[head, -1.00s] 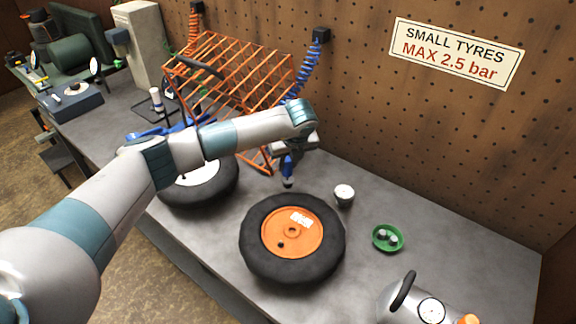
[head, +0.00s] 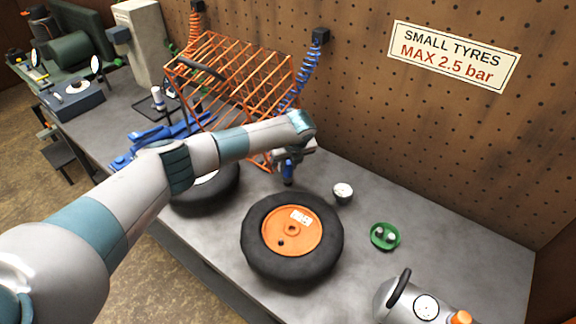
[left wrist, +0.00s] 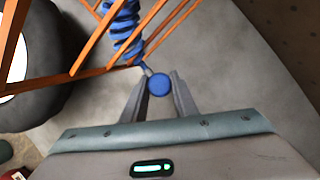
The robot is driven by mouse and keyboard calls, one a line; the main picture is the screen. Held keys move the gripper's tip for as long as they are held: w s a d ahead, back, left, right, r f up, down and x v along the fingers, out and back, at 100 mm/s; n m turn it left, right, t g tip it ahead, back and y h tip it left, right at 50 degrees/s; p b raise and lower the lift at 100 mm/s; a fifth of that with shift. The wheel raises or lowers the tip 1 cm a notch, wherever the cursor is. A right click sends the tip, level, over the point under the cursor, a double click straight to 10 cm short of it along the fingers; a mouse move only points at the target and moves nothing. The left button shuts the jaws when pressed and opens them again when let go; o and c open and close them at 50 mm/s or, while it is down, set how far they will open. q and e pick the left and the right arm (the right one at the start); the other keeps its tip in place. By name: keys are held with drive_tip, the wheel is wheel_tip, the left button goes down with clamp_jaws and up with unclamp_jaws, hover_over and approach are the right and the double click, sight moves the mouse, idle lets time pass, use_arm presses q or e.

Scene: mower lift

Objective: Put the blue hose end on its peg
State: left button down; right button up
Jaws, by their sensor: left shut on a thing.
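My left gripper (head: 289,166) is shut on the blue hose end (head: 288,177), which hangs pointing down above the bench behind the orange-rimmed wheel. In the left wrist view the round blue hose end (left wrist: 159,85) sits between the two grey fingers, with the coiled blue hose (left wrist: 124,28) running up from it. In the head view the coiled blue hose (head: 305,78) rises to a dark block (head: 321,35) on the pegboard. I cannot make out a peg for the hose end. My right gripper is not in view.
An orange wire cage (head: 235,75) stands close left of the gripper. The orange-rimmed wheel (head: 262,268), a small white-topped cup (head: 343,192), a green dish (head: 376,243) and a gauged cylinder (head: 389,299) are on the bench.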

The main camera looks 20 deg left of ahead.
use_arm(q)
drive_tip(key=shift+f, duration=0.75)
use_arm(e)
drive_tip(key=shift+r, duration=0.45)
use_arm(q)
drive_tip(key=shift+f, duration=0.1)
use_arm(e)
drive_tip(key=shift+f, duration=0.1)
use_arm(q)
drive_tip(key=c, duration=1.4)
unclamp_jaws()
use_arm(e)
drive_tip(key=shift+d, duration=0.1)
use_arm(q)
drive_tip(key=shift+v, duration=0.8)
drive_tip(key=b+v, duration=0.4)
drive_tip(key=v, duration=0.6)
drive_tip(key=shift+r+b, duration=0.35)
drive_tip(key=shift+b, duration=0.05)
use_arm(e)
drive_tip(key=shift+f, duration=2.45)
